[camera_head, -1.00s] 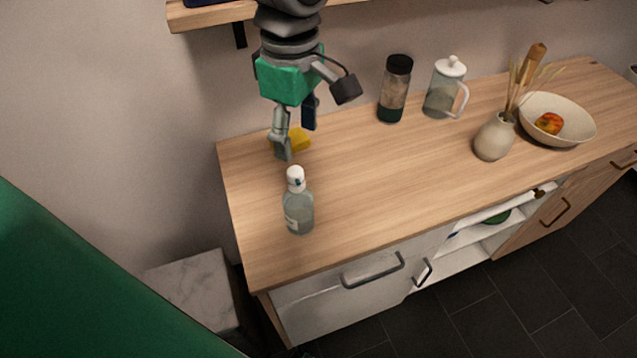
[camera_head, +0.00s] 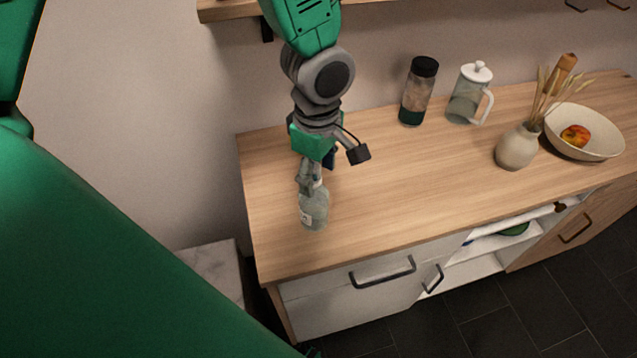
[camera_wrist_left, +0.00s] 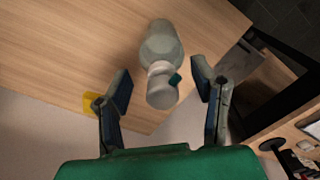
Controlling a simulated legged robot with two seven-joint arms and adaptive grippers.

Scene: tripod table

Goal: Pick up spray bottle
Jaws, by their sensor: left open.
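The spray bottle (camera_head: 314,210) is pale and translucent with a white top, and stands upright near the left end of the wooden counter. My left gripper (camera_head: 312,180) is at its top, partly covering it in the head view. In the left wrist view the spray bottle (camera_wrist_left: 161,48) lies between and just beyond the two fingers of my open left gripper (camera_wrist_left: 163,90), its white cap toward me. Clear gaps show on both sides of the cap. My right gripper is not in view.
A yellow object (camera_wrist_left: 93,104) lies on the counter (camera_head: 400,190) beside the left finger. A dark-lidded jar (camera_head: 418,92), a glass pitcher (camera_head: 467,95), a vase (camera_head: 517,148) and a bowl (camera_head: 600,146) with fruit stand to the right. A shelf (camera_head: 228,10) hangs above.

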